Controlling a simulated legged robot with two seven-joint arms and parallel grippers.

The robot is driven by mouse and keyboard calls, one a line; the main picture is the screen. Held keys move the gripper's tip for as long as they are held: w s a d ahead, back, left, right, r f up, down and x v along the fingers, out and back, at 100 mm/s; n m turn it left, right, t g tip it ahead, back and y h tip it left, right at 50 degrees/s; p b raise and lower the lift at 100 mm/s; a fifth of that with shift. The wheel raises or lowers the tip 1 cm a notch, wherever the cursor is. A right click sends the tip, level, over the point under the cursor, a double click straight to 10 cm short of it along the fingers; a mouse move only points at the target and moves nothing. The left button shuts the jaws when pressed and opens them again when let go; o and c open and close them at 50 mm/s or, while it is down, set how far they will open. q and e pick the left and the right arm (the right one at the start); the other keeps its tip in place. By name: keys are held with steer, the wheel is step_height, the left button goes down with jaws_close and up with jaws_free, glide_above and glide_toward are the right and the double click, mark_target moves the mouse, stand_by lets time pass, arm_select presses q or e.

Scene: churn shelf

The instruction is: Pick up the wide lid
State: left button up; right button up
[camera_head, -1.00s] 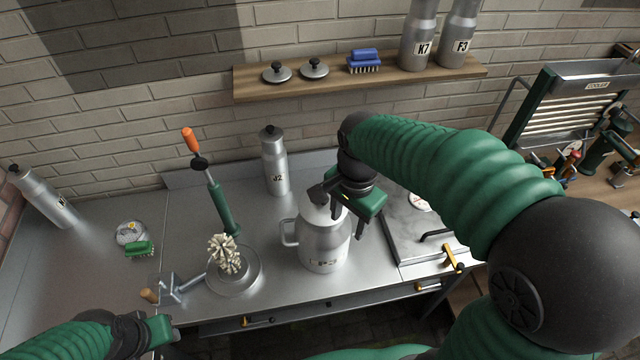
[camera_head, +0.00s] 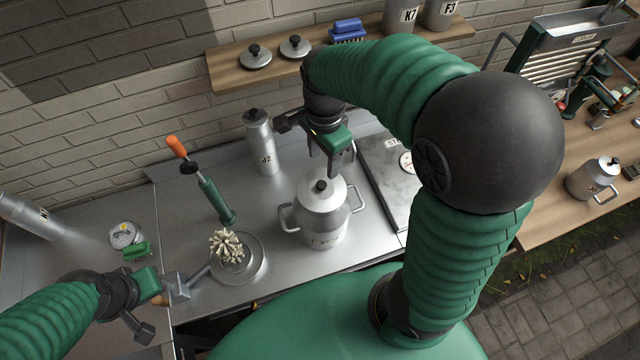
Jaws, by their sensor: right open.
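A wide silver lid (camera_head: 308,199) with a black knob sits on a two-handled metal can (camera_head: 325,236) on the steel counter. Two smaller-looking lids with black knobs, a left one (camera_head: 256,62) and a right one (camera_head: 295,49), lie on the wall shelf. My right gripper (camera_head: 332,166) is open and empty, pointing down just behind and above the can's lid, apart from it. My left gripper (camera_head: 152,314) is low at the left, near a crank tool on the counter; its jaw opening is unclear.
A tall bottle (camera_head: 262,146) stands behind the can. A brush-headed tool (camera_head: 228,248) on a round base and an orange-tipped plunger (camera_head: 208,190) stand to its left. The wooden shelf (camera_head: 225,78) is above.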

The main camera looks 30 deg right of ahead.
glide_toward(321, 183)
steer(key=s+f, duration=0.2)
steer(key=w+f, duration=0.2)
steer(key=f, duration=0.1)
steer(key=shift+w+f+p, duration=0.2)
steer(key=shift+w+p, duration=0.2)
steer(key=f, duration=0.3)
steer(key=shift+s, duration=0.25)
steer(key=shift+s+f, duration=0.2)
steer(key=shift+s, duration=0.2)
steer(key=shift+w+f, duration=0.1)
steer(key=shift+w, duration=0.25)
steer(key=c, duration=0.9)
jaws_close()
arm_select(q)
steer(key=shift+w+r, duration=0.25)
steer(key=shift+r, duration=0.3)
arm_select(e)
steer(key=shift+s, duration=0.15)
